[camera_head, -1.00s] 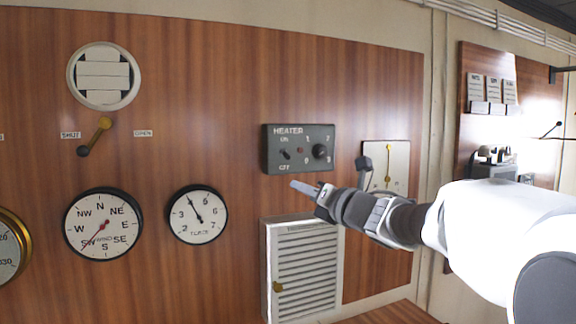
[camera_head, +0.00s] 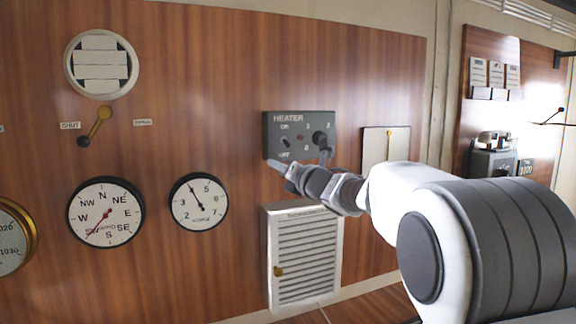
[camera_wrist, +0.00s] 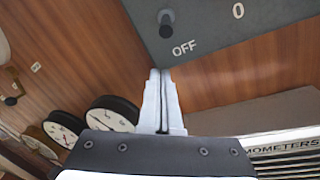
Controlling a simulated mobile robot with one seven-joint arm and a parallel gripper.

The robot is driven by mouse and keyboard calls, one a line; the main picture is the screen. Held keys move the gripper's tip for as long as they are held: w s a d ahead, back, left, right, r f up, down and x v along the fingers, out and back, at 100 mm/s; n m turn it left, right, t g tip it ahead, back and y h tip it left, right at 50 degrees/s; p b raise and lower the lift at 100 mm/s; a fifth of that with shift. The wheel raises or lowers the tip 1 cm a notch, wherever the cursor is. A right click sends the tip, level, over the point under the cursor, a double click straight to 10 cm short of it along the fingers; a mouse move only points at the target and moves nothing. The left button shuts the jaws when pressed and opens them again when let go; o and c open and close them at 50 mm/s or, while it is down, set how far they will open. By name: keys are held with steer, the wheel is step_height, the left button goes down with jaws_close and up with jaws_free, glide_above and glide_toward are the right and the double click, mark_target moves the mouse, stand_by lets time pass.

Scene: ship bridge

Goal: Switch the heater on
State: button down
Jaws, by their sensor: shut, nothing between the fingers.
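The heater panel (camera_head: 300,122) is a dark grey box on the wood wall, with a small toggle switch between ON and OFF labels and a round knob to its right. In the head view the toggle (camera_head: 286,142) points down toward OFF. The wrist view shows the toggle (camera_wrist: 166,22) just above the OFF label on the panel (camera_wrist: 225,25). My gripper (camera_head: 277,165) is shut and empty, its fingertips near the panel's lower left edge, below the toggle. In the wrist view the closed fingers (camera_wrist: 160,72) point up toward the toggle, apparently apart from it.
A white louvred cabinet (camera_head: 303,250) is below the panel. A pale plate with a brass lever (camera_head: 388,146) is to its right. Dial gauges (camera_head: 198,203) and a brass lever (camera_head: 98,126) are to the left. Bare wood wall lies left of the panel.

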mark_target(286, 143)
steer(key=d+r+p, duration=0.1)
steer(key=d+r, duration=0.1)
steer(key=r, duration=0.1)
steer(key=shift+s+d+r+p, duration=0.1)
steer(key=shift+s+d+p, duration=0.05)
steer(key=shift+d+p, duration=0.2)
